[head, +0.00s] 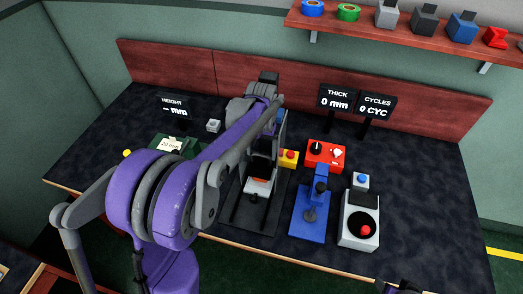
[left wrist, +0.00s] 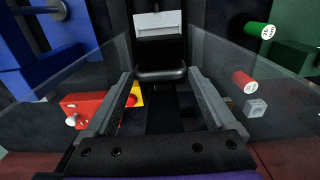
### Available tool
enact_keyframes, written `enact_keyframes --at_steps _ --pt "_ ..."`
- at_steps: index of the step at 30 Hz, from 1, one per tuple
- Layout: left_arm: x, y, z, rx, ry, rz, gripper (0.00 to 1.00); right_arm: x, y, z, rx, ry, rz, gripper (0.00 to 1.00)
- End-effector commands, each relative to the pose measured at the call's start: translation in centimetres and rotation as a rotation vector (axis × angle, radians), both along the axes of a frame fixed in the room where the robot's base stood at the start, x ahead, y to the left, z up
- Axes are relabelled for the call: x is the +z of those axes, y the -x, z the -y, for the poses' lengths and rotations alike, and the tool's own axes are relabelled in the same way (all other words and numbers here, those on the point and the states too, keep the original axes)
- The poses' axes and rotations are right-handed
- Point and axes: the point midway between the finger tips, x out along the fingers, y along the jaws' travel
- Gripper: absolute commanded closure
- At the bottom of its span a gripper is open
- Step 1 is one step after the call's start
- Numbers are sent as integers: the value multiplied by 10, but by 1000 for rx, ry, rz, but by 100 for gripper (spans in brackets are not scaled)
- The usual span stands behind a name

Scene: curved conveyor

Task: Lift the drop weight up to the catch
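The drop-weight stand is the black upright frame (head: 247,214) in the middle of the bench in the head view, partly behind my left arm. A pale block (head: 258,187) sits low in it; a pale block also shows at the top of the left wrist view (left wrist: 160,24). A dark rounded bar (left wrist: 161,75), perhaps the drop weight's handle, lies between and just beyond my left gripper's (left wrist: 160,85) fingertips. The fingers are spread wide and grip nothing. I cannot make out the catch. My right gripper (head: 399,287) barely shows at the bottom edge; its fingers are unclear.
Right of the stand are a yellow box with a red button (head: 289,158), a red box (head: 324,156), a blue press (head: 312,213) and a white box with a red knob (head: 361,227). The bench's right end is clear.

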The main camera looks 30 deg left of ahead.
Motion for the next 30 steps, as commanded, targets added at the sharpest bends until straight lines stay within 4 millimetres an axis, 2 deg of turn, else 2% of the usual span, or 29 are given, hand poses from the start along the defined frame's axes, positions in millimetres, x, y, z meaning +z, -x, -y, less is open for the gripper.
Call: enact_keyframes --at_steps 1,9,12,17,20,23,30 --pt "0 0 1 -1 2 0 36 0 0 0 0 0 0 50" --pt "0 0 1 -1 2 0 85 0 0 0 0 0 0 50" --pt "0 0 1 -2 3 1 100 0 0 0 0 0 0 50" --pt "2 -1 2 -2 3 1 100 1 0 0 0 0 1 50" --pt "11 -1 2 -2 3 2 100 6 -2 0 0 0 4 50" --pt "28 -2 2 -2 3 4 100 16 -6 0 0 0 11 50" --pt "92 -3 2 -2 3 8 100 53 -22 0 0 0 42 50"
